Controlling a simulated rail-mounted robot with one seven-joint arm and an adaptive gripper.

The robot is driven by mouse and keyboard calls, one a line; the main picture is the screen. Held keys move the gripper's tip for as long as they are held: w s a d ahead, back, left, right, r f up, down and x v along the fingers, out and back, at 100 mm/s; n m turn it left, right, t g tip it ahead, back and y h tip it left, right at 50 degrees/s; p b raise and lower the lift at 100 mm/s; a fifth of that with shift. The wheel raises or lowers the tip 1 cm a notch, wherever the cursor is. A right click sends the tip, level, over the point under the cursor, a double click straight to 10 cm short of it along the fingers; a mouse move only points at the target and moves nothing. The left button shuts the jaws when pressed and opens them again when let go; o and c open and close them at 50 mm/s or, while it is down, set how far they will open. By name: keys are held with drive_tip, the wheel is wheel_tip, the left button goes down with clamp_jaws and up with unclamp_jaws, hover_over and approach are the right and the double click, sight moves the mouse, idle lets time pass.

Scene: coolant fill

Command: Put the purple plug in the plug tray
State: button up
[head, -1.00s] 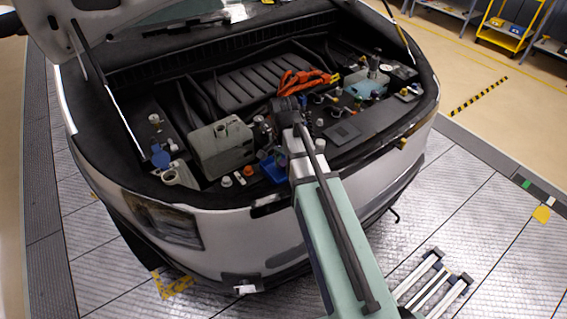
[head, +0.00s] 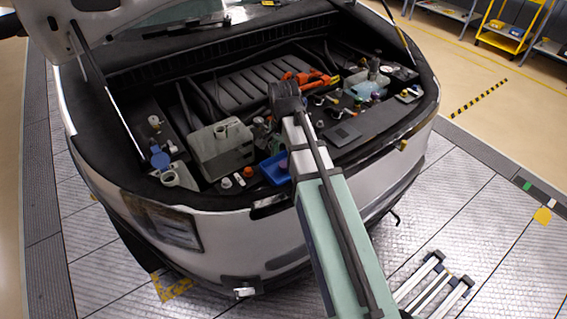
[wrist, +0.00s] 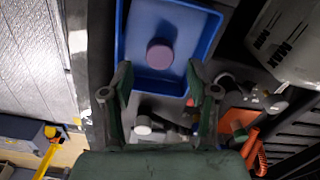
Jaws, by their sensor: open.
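The purple plug (wrist: 160,53) shows in the wrist view inside the blue plug tray (wrist: 121,35), near the middle of its floor. My open gripper (wrist: 163,88) has one finger on each side, over the tray's lower end. Its fingertips are apart from the plug and nothing is between them. In the head view the tray (head: 272,173) sits at the car's front edge, partly hidden by my arm. The plug and my gripper's fingers cannot be made out there.
A grey reservoir (head: 221,148) stands left of the tray. An orange cap (head: 248,172) and a white cap (head: 226,183) lie between them. Orange cables (head: 305,78) and several small fittings lie behind and right. The raised hood is held by a strut at left.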

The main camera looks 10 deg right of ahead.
sight(284, 165)
wheel_tip(284, 165, up, 7)
drive_tip(key=shift+b, duration=0.45)
drive_tip(key=shift+r, duration=0.1)
